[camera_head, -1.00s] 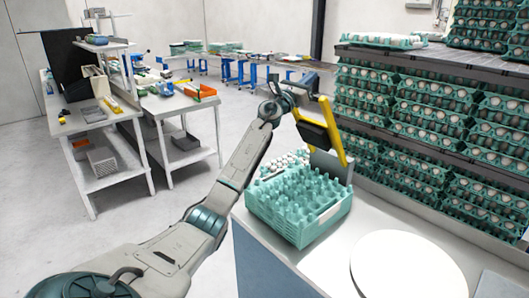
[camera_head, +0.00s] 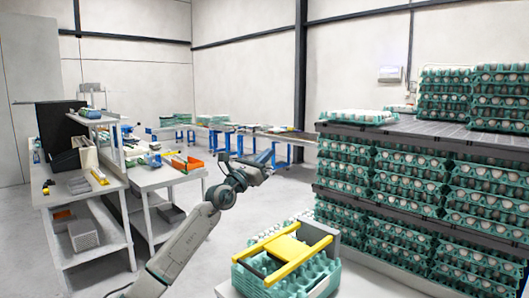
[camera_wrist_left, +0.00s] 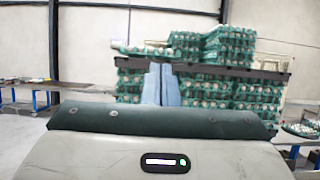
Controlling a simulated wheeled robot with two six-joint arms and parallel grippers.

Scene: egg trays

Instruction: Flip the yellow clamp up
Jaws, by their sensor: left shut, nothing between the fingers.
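The yellow clamp (camera_head: 288,247) is in the lower middle of the head view. It lies flat across the top of a teal egg tray stack (camera_head: 322,277), its two long bars running side by side with a wide yellow piece between them. A grey bracket (camera_head: 325,231) stands at its far right end. My left gripper (camera_head: 272,157) is up behind and left of the clamp, apart from it, shut and empty. In the left wrist view its two blue-grey fingers (camera_wrist_left: 160,84) are together, and the clamp does not show. My right gripper is not in view.
Tall stacks of teal egg trays (camera_head: 400,185) fill a dark rack (camera_head: 400,132) on the right. White workbenches (camera_head: 85,190) with tools and boxes stand on the left. Open floor lies between the benches and the clamp.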

